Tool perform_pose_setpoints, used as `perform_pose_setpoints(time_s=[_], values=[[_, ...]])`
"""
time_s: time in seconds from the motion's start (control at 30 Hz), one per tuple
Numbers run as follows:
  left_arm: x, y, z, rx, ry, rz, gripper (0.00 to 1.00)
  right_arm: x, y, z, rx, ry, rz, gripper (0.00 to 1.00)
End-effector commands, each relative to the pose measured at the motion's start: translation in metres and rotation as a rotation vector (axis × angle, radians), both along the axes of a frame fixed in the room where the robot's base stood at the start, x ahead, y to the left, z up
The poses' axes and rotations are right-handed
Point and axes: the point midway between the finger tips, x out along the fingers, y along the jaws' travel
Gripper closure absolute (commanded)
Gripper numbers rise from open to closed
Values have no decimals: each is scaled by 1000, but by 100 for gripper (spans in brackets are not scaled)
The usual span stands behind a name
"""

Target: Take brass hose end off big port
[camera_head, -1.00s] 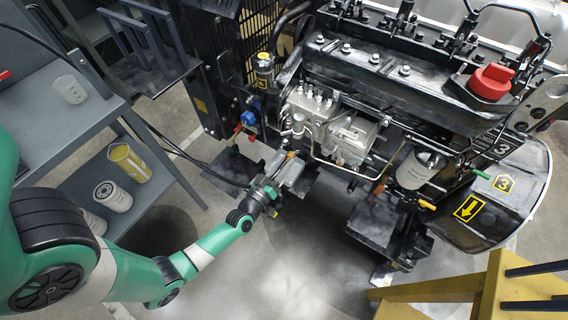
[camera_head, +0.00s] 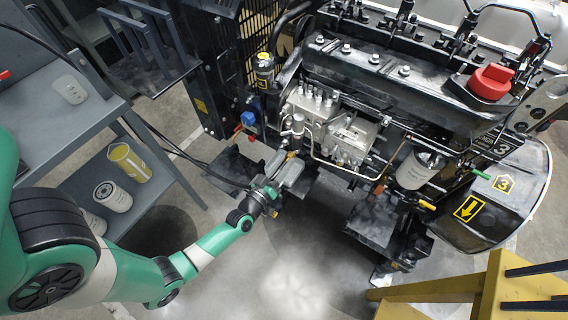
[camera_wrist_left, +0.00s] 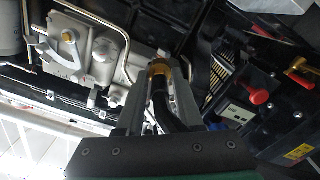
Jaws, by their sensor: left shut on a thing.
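My left gripper (camera_head: 288,168) is in front of the engine's lower left side in the head view. In the left wrist view its two fingers (camera_wrist_left: 159,88) are closed around the hose. The brass hose end (camera_wrist_left: 158,68) shows as a gold-coloured collar between the fingertips, and a small bit of it shows at the tips in the head view (camera_head: 291,154). The black hose (camera_wrist_left: 165,108) runs back from it between the fingers. The big port is hidden, so I cannot tell whether the hose end is still seated in it. My right gripper is not in view.
The grey metal pump housing (camera_head: 346,138) and its thin pipes are close to the gripper. A blue-capped fitting (camera_head: 248,118) is to its left. Open floor (camera_head: 270,260) lies below the arm.

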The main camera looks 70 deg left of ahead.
Motion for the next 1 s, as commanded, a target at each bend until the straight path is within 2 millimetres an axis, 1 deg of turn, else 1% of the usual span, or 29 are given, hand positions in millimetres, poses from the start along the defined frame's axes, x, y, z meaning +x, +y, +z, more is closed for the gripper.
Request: perform_pose_setpoints(time_s=[0.17,0.27,1.0], values=[[-2,-2,0,0,0,0,100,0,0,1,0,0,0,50],[-7,-5,0,0,1,0,100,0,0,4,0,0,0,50],[-49,-32,1,0,0,-1,100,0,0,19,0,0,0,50]])
